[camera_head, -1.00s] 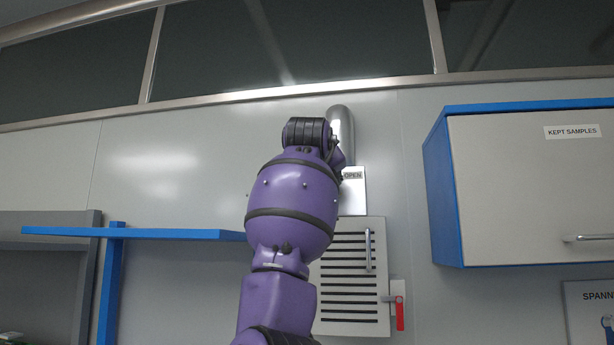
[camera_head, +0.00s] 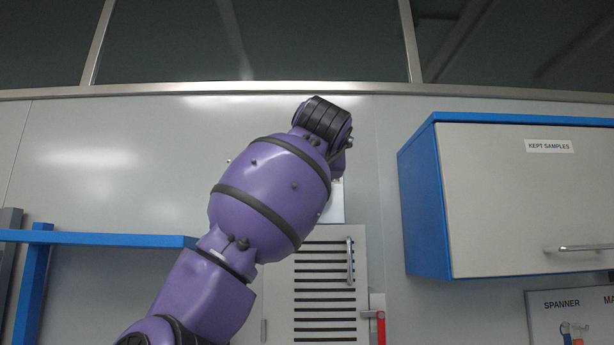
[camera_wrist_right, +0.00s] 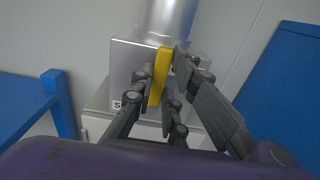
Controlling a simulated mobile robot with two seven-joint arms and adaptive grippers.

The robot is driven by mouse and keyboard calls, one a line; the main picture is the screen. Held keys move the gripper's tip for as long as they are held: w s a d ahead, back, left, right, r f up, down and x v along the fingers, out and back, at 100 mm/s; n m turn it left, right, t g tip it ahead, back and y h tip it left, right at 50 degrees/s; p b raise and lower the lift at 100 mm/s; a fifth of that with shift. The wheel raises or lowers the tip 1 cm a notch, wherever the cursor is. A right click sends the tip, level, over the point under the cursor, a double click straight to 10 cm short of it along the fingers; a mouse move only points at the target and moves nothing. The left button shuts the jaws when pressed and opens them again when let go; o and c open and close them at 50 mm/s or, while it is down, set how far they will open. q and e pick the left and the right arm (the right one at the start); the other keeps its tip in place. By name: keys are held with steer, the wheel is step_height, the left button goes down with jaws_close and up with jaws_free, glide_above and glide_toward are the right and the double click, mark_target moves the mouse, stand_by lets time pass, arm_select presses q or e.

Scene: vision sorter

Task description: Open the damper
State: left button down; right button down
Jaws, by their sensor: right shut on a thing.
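The damper is a silvery metal box (camera_wrist_right: 127,62) under a round metal pipe (camera_wrist_right: 172,18), with a yellow lever (camera_wrist_right: 160,77) on its front. My right gripper (camera_wrist_right: 163,72) is shut on the yellow lever, one finger on each side of it. The lever stands nearly upright and leans slightly right in the wrist view. A label starting with "S" shows at the box's lower left; the rest is hidden by my finger. My left gripper is not in view.
Below the damper is a slatted vent panel (camera_head: 313,290) with a vertical handle and a red-handled latch (camera_head: 379,328). A blue-sided cabinet (camera_head: 424,210) marked "KEPT SAMPLES" hangs to the right. A blue shelf (camera_head: 100,239) is at the left.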

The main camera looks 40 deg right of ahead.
steer(key=shift+f, duration=0.1)
stand_by(0.3)
steer(key=c, duration=1.7)
jaws_free()
steer(key=v, duration=1.2)
